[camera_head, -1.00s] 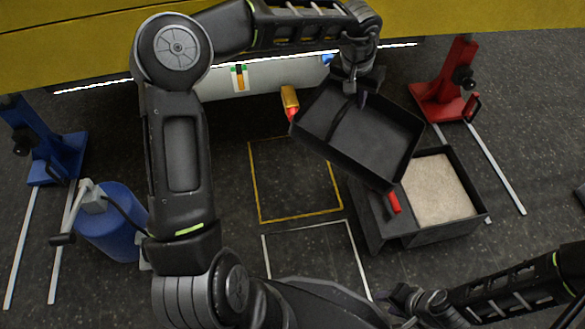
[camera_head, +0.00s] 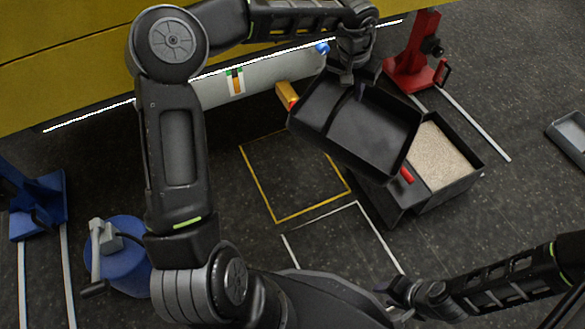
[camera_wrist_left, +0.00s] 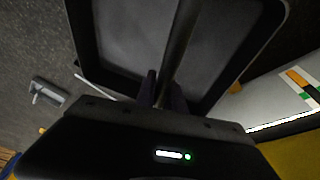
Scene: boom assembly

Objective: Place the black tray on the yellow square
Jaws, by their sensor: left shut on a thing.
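The black tray (camera_head: 340,133) is a shallow open box, empty, held up in the air in the head view. It is tilted in the picture and hides the upper right corner of the yellow square. My left gripper (camera_head: 359,88) is shut on the tray's central bar near its far edge. The left wrist view shows the fingers (camera_wrist_left: 161,90) around this bar, with the tray (camera_wrist_left: 130,35) beyond. The yellow square (camera_head: 258,186) is a floor outline, empty where visible. My right gripper (camera_head: 403,292) is low at the right, empty-looking; its fingers are unclear.
A black box (camera_head: 432,202) with pale granular filling stands right of the tray, partly under it. A white outline (camera_head: 385,240) lies nearer. A red stand (camera_head: 412,65), blue stand (camera_head: 40,200) and blue canister (camera_head: 122,262) surround the area. The yellow beam (camera_head: 60,60) is behind.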

